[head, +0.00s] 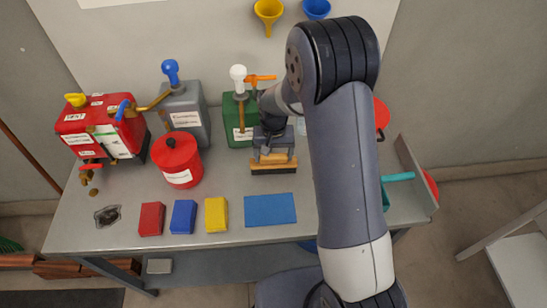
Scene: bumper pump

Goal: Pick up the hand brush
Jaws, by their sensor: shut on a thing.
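The hand brush (274,167) has a tan wooden body with a dark strip of bristles along its lower side. It is in the middle of the head view, in front of the green can. My gripper (273,155) comes down over it from above and is shut on it. The gripper and my arm hide part of the brush's top. I cannot tell whether the bristles touch the table or hang just above it.
On the grey table (110,185) stand a red container (100,130), a grey can (184,115), a green can (234,132) and a red canister (176,160). Red (151,219), blue (183,217) and yellow (216,214) blocks and a blue mat (270,209) lie in front. My arm covers the right side.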

